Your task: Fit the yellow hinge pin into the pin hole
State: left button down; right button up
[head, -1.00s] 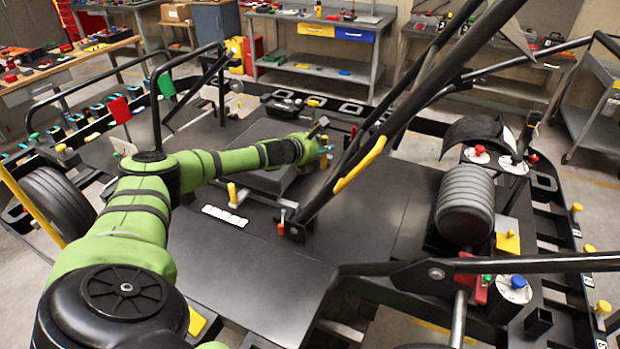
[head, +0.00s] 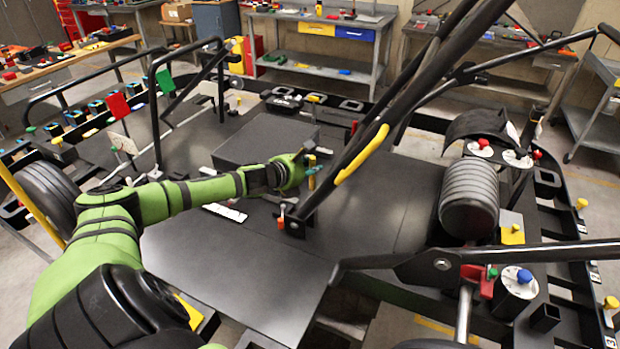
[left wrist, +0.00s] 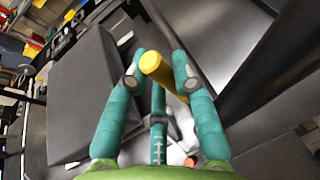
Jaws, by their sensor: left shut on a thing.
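The yellow hinge pin (head: 311,182) is in my left gripper (head: 310,166), above the black deck near the foot of a slanting black tube. In the left wrist view the pin (left wrist: 160,68) lies between the teal fingers of the left gripper (left wrist: 158,78), tilted, with its round end toward the camera. The gripper is shut on it. A small bracket (head: 294,226) stands on the deck just below and left of the pin, with an orange-tipped piece (head: 281,222) beside it. I cannot make out the pin hole for certain. My right gripper is not in view.
The slanting black tube (head: 345,165) with a yellow strip rises close to the right of the gripper. A dark raised box (head: 265,140) lies behind my left forearm. A ribbed grey cylinder (head: 468,200) stands at the right. The front deck (head: 240,265) is clear.

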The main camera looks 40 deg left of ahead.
pick_arm(q)
jog(key=shift+f+b, duration=1.1)
jog(key=shift+f, duration=0.55)
jog(key=shift+f, duration=0.25)
jog(key=c, duration=1)
grip_release()
jog(key=shift+c, duration=0.2)
